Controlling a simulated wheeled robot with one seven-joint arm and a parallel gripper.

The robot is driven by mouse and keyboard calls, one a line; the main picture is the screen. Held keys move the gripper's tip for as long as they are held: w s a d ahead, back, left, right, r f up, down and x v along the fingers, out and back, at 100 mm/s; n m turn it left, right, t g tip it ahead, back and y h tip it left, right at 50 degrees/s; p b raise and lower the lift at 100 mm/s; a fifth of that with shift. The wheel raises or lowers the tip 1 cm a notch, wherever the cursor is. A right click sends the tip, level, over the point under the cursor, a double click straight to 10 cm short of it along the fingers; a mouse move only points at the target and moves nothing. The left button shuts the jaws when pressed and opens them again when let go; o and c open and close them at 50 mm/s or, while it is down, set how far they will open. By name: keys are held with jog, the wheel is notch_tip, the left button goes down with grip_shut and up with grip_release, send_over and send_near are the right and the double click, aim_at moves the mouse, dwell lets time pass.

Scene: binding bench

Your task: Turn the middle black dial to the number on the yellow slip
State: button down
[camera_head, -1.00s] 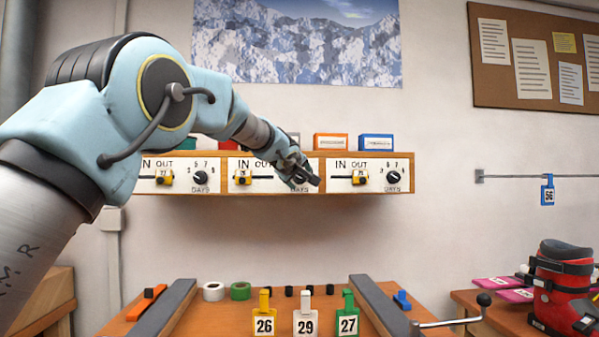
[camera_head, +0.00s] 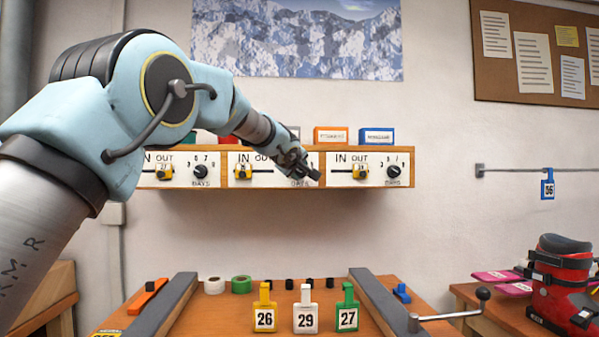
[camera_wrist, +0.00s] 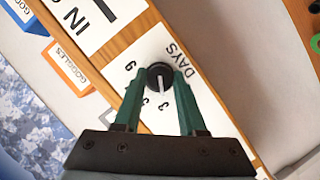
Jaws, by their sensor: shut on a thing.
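The middle black dial (camera_wrist: 160,77) sits on a white panel marked DAYS and has a white pointer line. My gripper (camera_wrist: 159,74) is shut on it, with one green finger on each side. In the head view my gripper (camera_head: 308,174) covers most of the middle dial. A yellow slip (camera_head: 567,36) is pinned on the cork board; its writing is too small to read. A yellow piece (camera_head: 106,334) with dark print is cut off at the lower left.
Black dials sit on the left panel (camera_head: 200,171) and right panel (camera_head: 393,171). Orange and blue boxes (camera_head: 376,136) stand on the shelf. Below, the bench holds tags 26, 29 and 27 (camera_head: 347,310). A red boot (camera_head: 562,285) stands at the right.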

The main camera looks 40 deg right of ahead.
dwell(0.4)
jog(key=m+y, duration=0.1)
jog(key=m, duration=0.1)
jog(key=m+t+y, duration=0.1)
jog(key=shift+s+d+m, duration=0.15)
jog(key=shift+m, duration=0.25)
jog(key=m+t+y, duration=0.1)
jog(key=m, duration=0.1)
jog(key=m+y+p, duration=0.1)
jog(key=m, duration=0.1)
jog(key=shift+s+d+t+y, duration=0.1)
jog(key=shift+t+y, duration=0.3)
jog(key=m+t+y, duration=0.1)
jog(key=m, duration=0.1)
jog(key=m+t, duration=0.1)
jog(key=m, duration=0.1)
jog(key=shift+d+f+m+y, duration=0.1)
jog(key=shift+m+y, duration=0.2)
jog(key=shift+y, duration=0.1)
jog(key=m+t, duration=0.1)
jog(key=m, duration=0.1)
jog(key=shift+s+f+m+t, duration=0.1)
jog(key=shift+m+t, duration=0.2)
jog(key=shift+m+t+y+b, duration=0.3)
jog(key=shift+m+t+b, duration=0.2)
jog(key=shift+m, duration=0.4)
jog(key=shift+c, duration=2.4)
grip_release()
